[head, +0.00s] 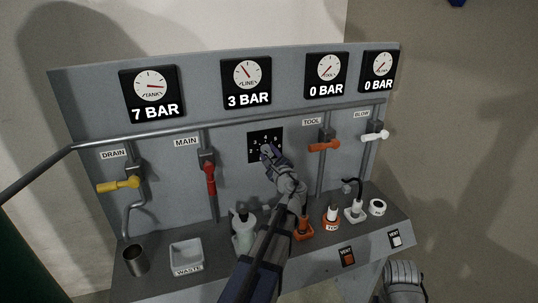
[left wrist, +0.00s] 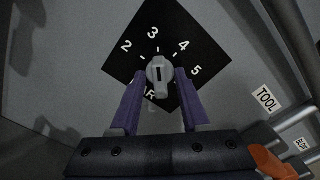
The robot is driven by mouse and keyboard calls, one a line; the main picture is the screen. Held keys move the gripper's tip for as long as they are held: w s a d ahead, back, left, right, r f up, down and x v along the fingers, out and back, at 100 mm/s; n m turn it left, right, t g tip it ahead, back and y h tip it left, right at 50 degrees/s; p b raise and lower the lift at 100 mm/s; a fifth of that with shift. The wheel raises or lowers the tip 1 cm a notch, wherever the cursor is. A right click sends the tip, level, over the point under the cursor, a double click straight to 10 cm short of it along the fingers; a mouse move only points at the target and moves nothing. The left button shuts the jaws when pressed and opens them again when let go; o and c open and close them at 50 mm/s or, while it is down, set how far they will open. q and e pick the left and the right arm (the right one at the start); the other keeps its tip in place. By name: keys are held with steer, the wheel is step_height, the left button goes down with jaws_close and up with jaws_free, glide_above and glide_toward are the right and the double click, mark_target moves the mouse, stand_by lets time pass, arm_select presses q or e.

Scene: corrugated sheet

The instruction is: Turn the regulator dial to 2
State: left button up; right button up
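The regulator dial is a grey knob (left wrist: 158,75) on a black diamond plate (left wrist: 190,48) marked 2, 3, 4, 5 and BAR. The knob has a dark slot mark, in line with the 3. My left gripper (left wrist: 160,75) is open, with its purple fingers on either side of the knob. Small gaps show between fingers and knob. In the head view my left gripper (head: 268,151) is in front of the dial plate (head: 258,137) and hides much of it. The line gauge (head: 246,83) reads 3 BAR. My right gripper's fingers do not show.
Valve handles sit close by: red MAIN (head: 210,178) to the left, orange TOOL (head: 324,146) to the right. Yellow DRAIN (head: 118,185) and white BLOW (head: 375,135) are farther out. A waste tray (head: 187,256), metal cup (head: 136,260) and several fittings stand on the ledge below.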

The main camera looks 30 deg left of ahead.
arm_select(q)
jaws_close()
steer(key=shift+n, duration=0.3)
stand_by(0.3)
steer(key=n, duration=0.3)
steer(key=shift+n, duration=2.8)
steer(key=shift+o, duration=0.6)
jaws_free()
